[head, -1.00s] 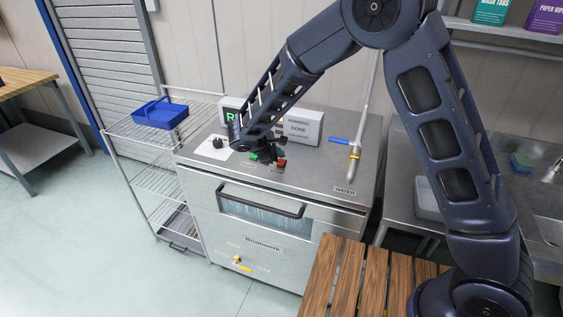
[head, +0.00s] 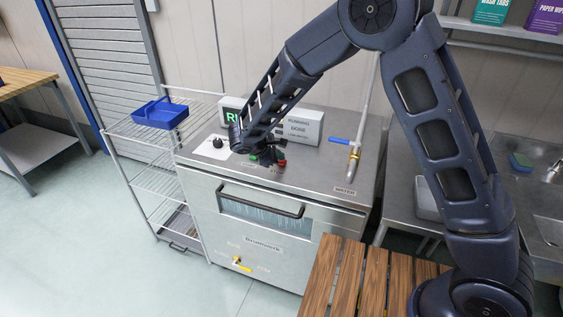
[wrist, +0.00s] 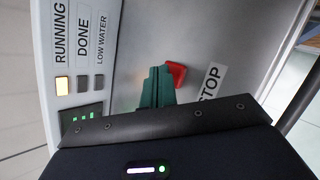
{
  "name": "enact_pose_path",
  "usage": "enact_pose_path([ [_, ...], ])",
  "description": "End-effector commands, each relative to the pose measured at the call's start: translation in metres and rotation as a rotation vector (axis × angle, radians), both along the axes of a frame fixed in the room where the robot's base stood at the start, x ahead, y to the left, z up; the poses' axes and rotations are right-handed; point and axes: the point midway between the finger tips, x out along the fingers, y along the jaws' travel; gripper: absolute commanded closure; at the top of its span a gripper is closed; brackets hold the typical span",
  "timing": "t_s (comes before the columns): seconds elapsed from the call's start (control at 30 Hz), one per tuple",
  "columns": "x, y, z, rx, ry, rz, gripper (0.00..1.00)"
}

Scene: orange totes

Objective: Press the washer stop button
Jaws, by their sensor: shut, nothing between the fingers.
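The red stop button (wrist: 177,73) is on the steel top of the washer, beside a white STOP label (wrist: 211,83). It also shows in the head view (head: 281,162), just right of my gripper (head: 270,153). In the wrist view my gripper's teal fingers (wrist: 157,87) are shut and empty, their tips right beside the button's left edge. I cannot tell whether they touch it. A green button (head: 254,158) shows left of the red one in the head view. The washer (head: 262,238) has a front handle.
An indicator box (wrist: 82,50) has RUNNING, DONE and LOW WATER lamps; the RUNNING lamp glows yellow. A black knob (head: 217,142) is left of my gripper. A blue-handled pipe (head: 355,150) stands at the right. A wire rack (head: 150,180) with a blue basket (head: 160,113) stands left.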

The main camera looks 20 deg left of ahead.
Motion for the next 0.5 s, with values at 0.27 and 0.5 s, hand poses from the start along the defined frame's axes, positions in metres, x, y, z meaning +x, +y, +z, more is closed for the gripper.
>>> enact_pose_path([
  [0.27,0.0000,0.0000,-0.0027,0.000,0.000,0.000,1.00],
  [0.5,0.0000,0.0000,-0.0051,0.000,0.000,0.000,1.00],
])
